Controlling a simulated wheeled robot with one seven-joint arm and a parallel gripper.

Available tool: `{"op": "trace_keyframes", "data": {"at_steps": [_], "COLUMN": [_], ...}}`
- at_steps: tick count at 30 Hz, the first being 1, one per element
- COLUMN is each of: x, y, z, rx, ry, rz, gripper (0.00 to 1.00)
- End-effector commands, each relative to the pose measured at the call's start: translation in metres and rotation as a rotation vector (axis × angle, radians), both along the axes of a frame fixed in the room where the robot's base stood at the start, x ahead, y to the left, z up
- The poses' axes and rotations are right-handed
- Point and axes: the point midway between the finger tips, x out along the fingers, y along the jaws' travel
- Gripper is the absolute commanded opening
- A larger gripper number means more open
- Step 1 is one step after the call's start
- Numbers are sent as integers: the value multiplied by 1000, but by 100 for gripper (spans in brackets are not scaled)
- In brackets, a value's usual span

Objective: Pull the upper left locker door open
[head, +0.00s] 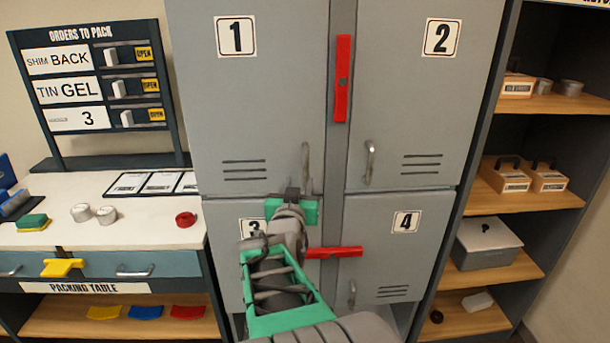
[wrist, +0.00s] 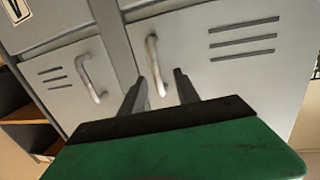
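The upper left locker door, marked 1 (head: 265,100), is grey and looks closed. Its upright handle (head: 306,165) is at its lower right, partly behind my gripper. My gripper (head: 293,190) is in front of the door's lower edge, just left of and below the handle. In the wrist view, which looks upside down, this handle (wrist: 155,65) stands in the middle. My gripper's dark fingers (wrist: 161,85) are apart there, with the handle's near end showing between them. I cannot tell whether they touch it.
A red bar (head: 342,80) stands upright on the post between doors 1 and 2. Another red bar (head: 335,252) lies level between doors 3 and 4. Door 2 (head: 410,100) has its own handle (head: 369,162). The packing table (head: 130,215) is left; shelves (head: 540,200) are right.

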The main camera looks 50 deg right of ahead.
Motion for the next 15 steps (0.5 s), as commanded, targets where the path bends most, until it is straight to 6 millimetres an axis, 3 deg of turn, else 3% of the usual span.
{"op": "trace_keyframes", "data": {"at_steps": [4, 15], "x": [-3, 29], "y": [-18, -71], "z": [9, 9], "rx": [-41, -39], "ry": [-20, -19], "rz": [-22, -18], "gripper": [38, 38]}}
